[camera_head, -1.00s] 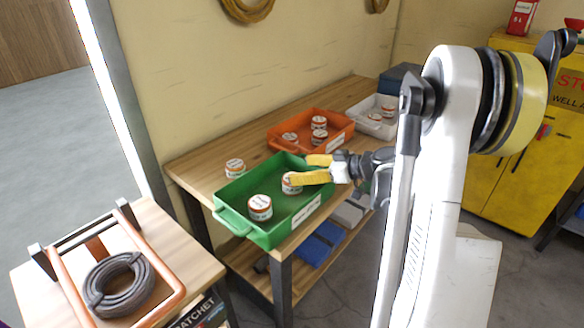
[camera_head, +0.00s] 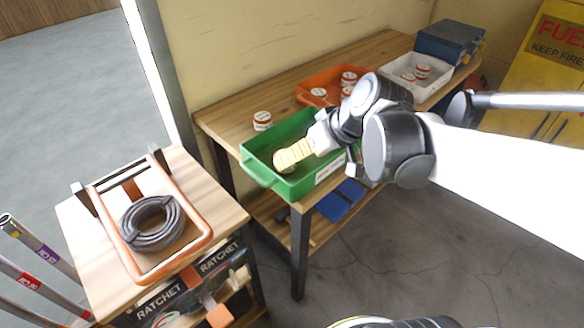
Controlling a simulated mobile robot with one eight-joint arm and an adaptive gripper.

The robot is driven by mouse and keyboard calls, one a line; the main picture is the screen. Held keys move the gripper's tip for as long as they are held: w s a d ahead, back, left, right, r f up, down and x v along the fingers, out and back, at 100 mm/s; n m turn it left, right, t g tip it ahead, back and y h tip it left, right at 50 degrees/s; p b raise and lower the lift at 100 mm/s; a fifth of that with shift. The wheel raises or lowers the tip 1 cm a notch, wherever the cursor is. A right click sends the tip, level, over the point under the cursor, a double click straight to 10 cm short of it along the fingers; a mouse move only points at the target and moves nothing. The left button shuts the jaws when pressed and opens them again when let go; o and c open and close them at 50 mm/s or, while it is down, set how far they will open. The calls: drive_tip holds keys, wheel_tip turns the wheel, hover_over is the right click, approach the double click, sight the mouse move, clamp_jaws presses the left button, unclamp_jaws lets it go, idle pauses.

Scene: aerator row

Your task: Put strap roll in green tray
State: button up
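The green tray (camera_head: 262,178) sits on the near end of the long wooden bench. A small white-and-red cylinder (camera_head: 281,163) is inside it, partly covered by my gripper. My gripper (camera_head: 285,158) reaches down into the tray from the right, with a yellow ribbed finger against or just in front of that cylinder. I cannot tell whether it grips it. A dark grey coiled roll (camera_head: 170,230) lies flat in an orange-framed holder on the small wooden cart at left. I cannot tell which item is the strap roll.
An orange tray (camera_head: 304,93) and a white tray (camera_head: 441,81) with similar cylinders stand farther along the bench. Another cylinder (camera_head: 262,120) stands on bare wood behind the green tray. A blue box (camera_head: 447,42) is at the far end. A floor gap separates cart and bench.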

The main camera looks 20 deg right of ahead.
drive_tip(key=s+a+m+h, duration=0.1)
drive_tip(key=s+a+h, duration=0.2)
drive_tip(key=s, duration=0.6)
drive_tip(key=shift+s+a+r+m+t, duration=0.3)
drive_tip(key=shift+s+a+m, duration=0.1)
drive_tip(key=shift+a, duration=0.2)
drive_tip(key=shift+w, duration=0.1)
